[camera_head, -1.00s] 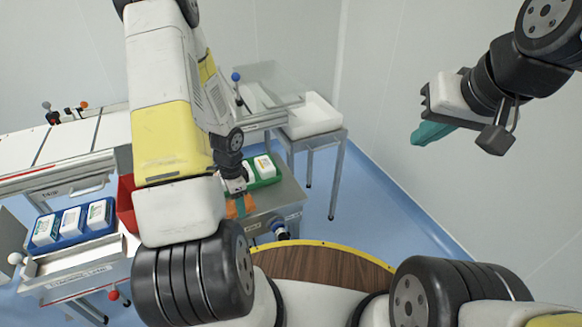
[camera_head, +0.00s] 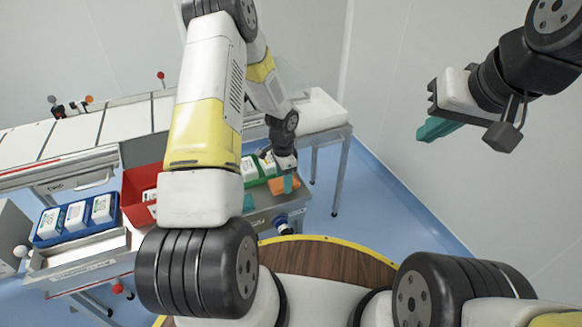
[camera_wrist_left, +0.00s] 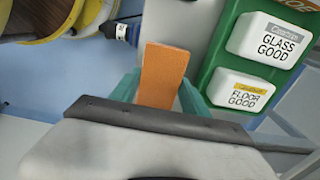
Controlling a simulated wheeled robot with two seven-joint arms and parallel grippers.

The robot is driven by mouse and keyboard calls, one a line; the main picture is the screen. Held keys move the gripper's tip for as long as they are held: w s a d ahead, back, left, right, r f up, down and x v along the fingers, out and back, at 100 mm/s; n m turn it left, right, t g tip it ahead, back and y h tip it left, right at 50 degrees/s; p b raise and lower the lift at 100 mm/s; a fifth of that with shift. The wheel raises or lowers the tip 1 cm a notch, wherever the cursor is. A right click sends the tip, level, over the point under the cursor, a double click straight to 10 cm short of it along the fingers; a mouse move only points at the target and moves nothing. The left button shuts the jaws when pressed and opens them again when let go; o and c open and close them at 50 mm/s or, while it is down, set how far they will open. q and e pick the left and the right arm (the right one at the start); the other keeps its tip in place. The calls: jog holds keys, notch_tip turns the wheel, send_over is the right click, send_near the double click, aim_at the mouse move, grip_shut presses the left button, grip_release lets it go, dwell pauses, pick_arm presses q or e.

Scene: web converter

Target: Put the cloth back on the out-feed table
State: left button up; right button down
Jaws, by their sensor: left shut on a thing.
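The orange cloth (camera_head: 284,185) is a small flat piece held by my left gripper (camera_head: 284,178). In the left wrist view the cloth (camera_wrist_left: 163,75) stands out between the teal fingers of my left gripper (camera_wrist_left: 160,90), which is shut on it. The gripper is over the grey metal table (camera_head: 262,218), beside the green tray; I cannot tell whether the cloth touches the surface. I cannot tell which table is the out-feed table. My right gripper (camera_head: 438,129) is up at the right, away from the tables; its finger opening cannot be made out.
The green tray (camera_wrist_left: 215,75) holds white packs marked GLASS GOOD (camera_wrist_left: 270,40) and FLOOR GOOD (camera_wrist_left: 240,90). A red bin (camera_head: 134,190) and a blue tray (camera_head: 75,221) with white packs stand left. A dark blue fitting (camera_head: 284,228) is at the grey table's front. Blue floor lies open at right.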

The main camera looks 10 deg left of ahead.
pick_arm(q)
jog(key=shift+s+a+f, duration=0.15)
jog(key=shift+f, duration=1.4)
jog(key=shift+f, duration=0.1)
jog(key=o, duration=1.3)
